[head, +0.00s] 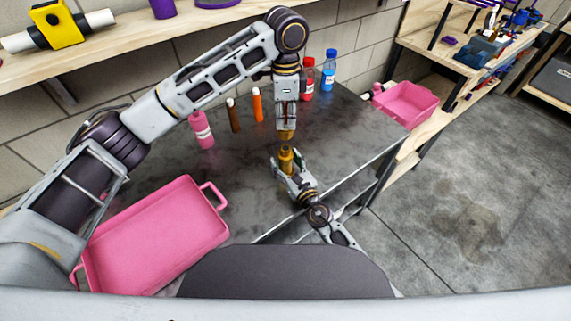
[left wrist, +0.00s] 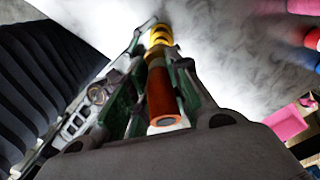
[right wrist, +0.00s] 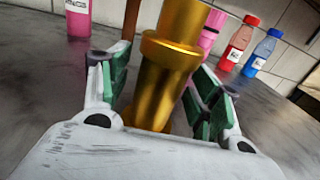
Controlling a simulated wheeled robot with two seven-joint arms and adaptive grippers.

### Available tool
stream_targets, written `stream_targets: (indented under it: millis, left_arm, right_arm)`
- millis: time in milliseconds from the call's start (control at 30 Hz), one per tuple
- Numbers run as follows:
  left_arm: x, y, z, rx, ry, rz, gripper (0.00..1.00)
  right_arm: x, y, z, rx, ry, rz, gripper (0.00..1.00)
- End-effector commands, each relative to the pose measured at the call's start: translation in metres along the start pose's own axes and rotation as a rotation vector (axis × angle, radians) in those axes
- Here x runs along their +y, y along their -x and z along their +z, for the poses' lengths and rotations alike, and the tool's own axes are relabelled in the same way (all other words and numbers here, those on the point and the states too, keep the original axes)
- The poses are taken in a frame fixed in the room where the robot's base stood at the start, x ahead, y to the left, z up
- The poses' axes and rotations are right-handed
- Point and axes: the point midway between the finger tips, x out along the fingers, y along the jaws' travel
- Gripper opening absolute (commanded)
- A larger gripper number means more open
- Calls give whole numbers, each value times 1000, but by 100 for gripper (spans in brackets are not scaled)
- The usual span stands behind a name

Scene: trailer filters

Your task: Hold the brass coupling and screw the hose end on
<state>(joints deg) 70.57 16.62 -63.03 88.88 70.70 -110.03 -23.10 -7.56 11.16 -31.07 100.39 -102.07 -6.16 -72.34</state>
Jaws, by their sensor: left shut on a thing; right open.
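The brass coupling (head: 286,158) stands on the dark bench. My right gripper (head: 287,168) is open, with its fingers on either side of the coupling; the right wrist view shows the wide brass body (right wrist: 165,80) between the green pads, with a gap at the left pad. My left gripper (head: 286,122) points down above it, shut on the orange-red hose end (left wrist: 162,95). A brass tip (head: 287,135) shows below the left fingers, just above the coupling. In the left wrist view yellow brass (left wrist: 160,36) lies beyond the hose; whether the parts touch is unclear.
A pink tray (head: 212,228) lies front left. A pink bin (head: 428,106) is at the right. The bench edge is close to my right arm.

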Motion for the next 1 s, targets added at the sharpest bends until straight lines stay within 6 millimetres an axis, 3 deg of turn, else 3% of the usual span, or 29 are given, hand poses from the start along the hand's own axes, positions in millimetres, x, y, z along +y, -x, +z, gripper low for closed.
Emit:
stream_targets:
  millis: [100,600,767,1000]
  left_arm:
    - [0,0,0,0,0,0,0]
    - [0,0,0,0,0,0,0]
    - [0,-2,0,0,0,0,0]
    - [0,-21,0,0,-1,2,0]
  right_arm:
    - [0,0,0,0,0,0,63]
    - [0,0,0,0,-1,0,0]
    - [0,0,0,0,-1,0,0]
    - [0,0,0,0,-1,0,0]
